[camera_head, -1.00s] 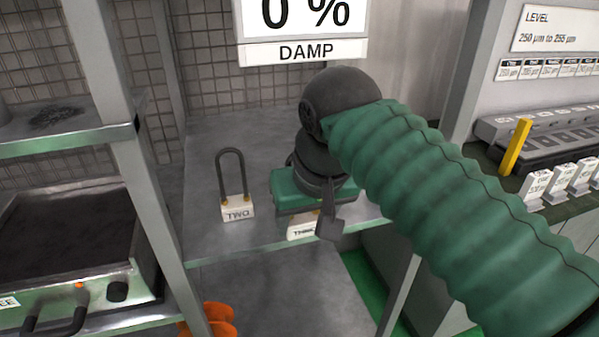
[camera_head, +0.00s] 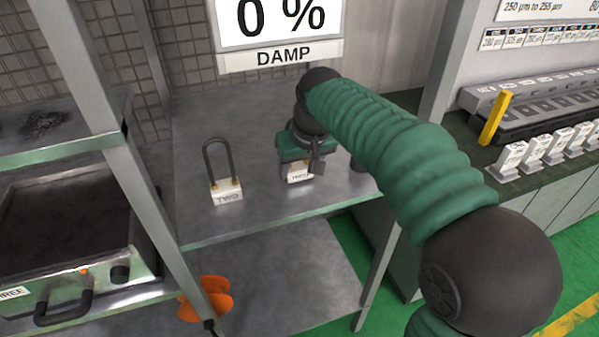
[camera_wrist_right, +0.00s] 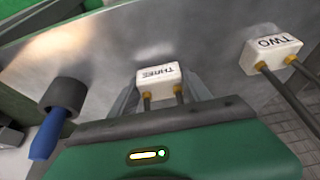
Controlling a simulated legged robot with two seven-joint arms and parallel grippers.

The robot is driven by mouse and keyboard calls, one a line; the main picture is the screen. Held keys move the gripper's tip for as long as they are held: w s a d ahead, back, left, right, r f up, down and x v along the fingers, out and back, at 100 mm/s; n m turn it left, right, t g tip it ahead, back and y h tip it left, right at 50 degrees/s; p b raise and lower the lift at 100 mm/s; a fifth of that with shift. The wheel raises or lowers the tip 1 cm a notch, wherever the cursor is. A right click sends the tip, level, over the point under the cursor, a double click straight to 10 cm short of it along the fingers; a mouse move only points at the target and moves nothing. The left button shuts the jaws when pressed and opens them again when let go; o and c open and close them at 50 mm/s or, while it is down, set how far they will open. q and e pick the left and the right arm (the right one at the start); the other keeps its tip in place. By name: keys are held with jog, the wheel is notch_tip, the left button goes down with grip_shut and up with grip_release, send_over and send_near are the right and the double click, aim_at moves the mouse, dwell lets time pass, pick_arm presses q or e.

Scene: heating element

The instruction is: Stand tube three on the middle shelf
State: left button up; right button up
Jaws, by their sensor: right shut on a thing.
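Tube three shows as a white block labelled THREE (camera_head: 298,172) under my right gripper (camera_head: 306,168), at the middle shelf (camera_head: 260,215). In the right wrist view the THREE block (camera_wrist_right: 165,80) and its two dark legs sit between the fingers of my right gripper (camera_wrist_right: 155,102), which is shut on it. Whether its base rests on the shelf I cannot tell. Tube two, a dark loop on a white block labelled TWO (camera_head: 226,190), stands upright to its left; it also shows in the right wrist view (camera_wrist_right: 272,50). My left gripper is not in view.
A DAMP sign (camera_head: 280,57) hangs above the back of the shelf. A metal post (camera_head: 150,190) stands at left, beside a heater unit (camera_head: 75,285). Orange objects (camera_head: 205,297) lie below. A blue-handled object (camera_wrist_right: 50,130) is near my gripper in the wrist view. Shelf around tube two is clear.

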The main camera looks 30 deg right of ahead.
jog(key=shift+f, duration=0.5)
jog(key=shift+w+a+r, duration=0.1)
jog(key=shift+a+r, duration=0.05)
jog(key=shift+a, duration=0.05)
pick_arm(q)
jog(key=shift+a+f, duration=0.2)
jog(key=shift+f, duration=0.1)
pick_arm(e)
jog(key=shift+f, duration=0.25)
